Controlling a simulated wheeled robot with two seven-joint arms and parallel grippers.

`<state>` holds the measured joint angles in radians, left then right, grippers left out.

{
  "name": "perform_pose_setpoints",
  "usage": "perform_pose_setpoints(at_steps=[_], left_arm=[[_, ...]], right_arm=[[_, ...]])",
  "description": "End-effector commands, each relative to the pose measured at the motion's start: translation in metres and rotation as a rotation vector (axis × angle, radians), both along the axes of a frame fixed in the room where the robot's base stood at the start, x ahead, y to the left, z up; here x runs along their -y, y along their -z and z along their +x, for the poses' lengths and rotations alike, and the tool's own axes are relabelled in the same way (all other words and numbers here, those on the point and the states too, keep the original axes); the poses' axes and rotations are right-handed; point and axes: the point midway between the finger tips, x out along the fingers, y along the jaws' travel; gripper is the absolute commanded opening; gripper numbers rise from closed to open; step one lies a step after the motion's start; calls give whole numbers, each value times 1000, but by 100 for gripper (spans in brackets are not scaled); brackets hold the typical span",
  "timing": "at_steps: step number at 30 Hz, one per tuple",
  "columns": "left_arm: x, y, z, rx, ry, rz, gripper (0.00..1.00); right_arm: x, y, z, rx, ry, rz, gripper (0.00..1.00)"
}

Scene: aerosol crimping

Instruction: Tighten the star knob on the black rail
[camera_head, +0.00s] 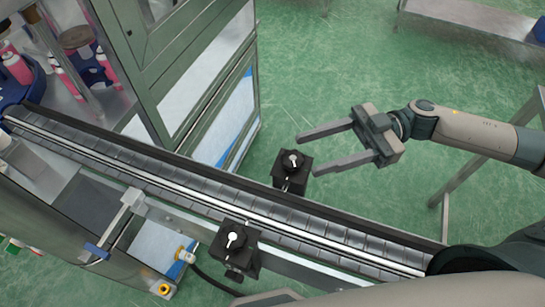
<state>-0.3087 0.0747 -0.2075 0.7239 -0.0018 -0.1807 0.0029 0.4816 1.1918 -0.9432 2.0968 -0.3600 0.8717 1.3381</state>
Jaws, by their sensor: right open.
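The black rail (200,160) runs along the far side of the slatted conveyor. A black sensor block (291,161) with a pale round face is mounted on it. A small dark part sits under this block, too small to tell as a star knob. A second black block (234,238) stands on the near metal rail, with a dark knob-like part (234,275) below it. My right gripper (306,155) is open and empty, its fingers pointing left, its tips close to the far block. Contact cannot be told. My left gripper is not in view.
The slatted conveyor (330,229) crosses diagonally to the lower right. A green-framed cabinet (195,75) stands behind it at the left, with pink cans (18,68) at the far left. Green floor is clear around my right gripper. A metal table (470,15) is at the top right.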

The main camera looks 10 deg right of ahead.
Motion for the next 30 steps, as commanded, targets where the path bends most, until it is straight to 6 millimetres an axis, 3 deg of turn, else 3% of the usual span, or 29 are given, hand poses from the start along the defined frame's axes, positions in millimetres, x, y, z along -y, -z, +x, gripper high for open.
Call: perform_pose_setpoints(at_steps=[9,18,30], left_arm=[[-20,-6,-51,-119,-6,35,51],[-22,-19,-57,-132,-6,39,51],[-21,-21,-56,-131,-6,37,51]], right_arm=[[-44,-4,-6,1,-3,3,51],[-85,-2,-10,-1,-1,1,51],[-95,0,-11,0,1,0,51]])
